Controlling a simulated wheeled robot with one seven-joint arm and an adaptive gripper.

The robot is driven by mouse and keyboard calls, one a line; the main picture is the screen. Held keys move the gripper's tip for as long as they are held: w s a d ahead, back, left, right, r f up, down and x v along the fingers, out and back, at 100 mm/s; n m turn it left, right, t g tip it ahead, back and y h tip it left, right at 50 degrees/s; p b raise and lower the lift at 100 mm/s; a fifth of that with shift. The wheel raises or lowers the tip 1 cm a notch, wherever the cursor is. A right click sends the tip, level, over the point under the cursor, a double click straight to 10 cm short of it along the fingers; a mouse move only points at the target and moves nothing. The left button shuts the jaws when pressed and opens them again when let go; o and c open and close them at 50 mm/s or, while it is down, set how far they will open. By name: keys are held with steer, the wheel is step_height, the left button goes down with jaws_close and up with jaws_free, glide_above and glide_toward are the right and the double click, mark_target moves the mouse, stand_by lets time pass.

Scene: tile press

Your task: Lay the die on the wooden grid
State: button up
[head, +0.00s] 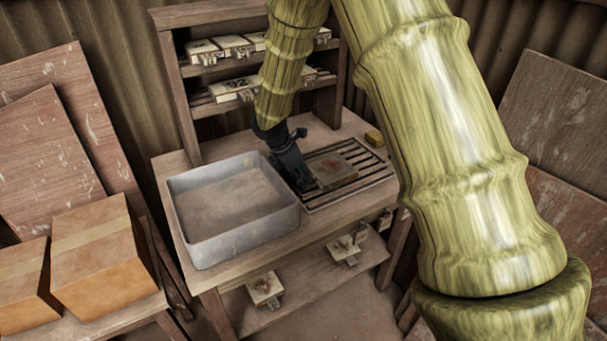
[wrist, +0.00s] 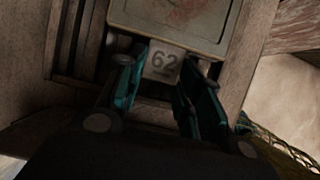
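The die (head: 333,168) is a square, worn tile with a reddish stain and a small tab marked 62. It appears to lie on or just over the wooden grid (head: 366,185), a slatted panel at the right of the bench. In the wrist view the die (wrist: 175,14) is cut off at the top, with grid slats (wrist: 70,40) to its left. My gripper (head: 309,186) is at the die's near left side, pointing down. In the wrist view my gripper (wrist: 163,72) has one finger on each side of the tab. Whether they press on it is unclear.
A grey metal tray (head: 243,230) stands left of the grid on the bench. Several other tabbed dies sit on the back shelves (head: 234,88) and a lower shelf (head: 330,268). Cardboard boxes (head: 100,255) stand at left.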

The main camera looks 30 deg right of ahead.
steer(key=o, duration=0.4)
steer(key=v, duration=1.2)
steer(key=shift+b, duration=0.3)
steer(key=shift+r, duration=0.15)
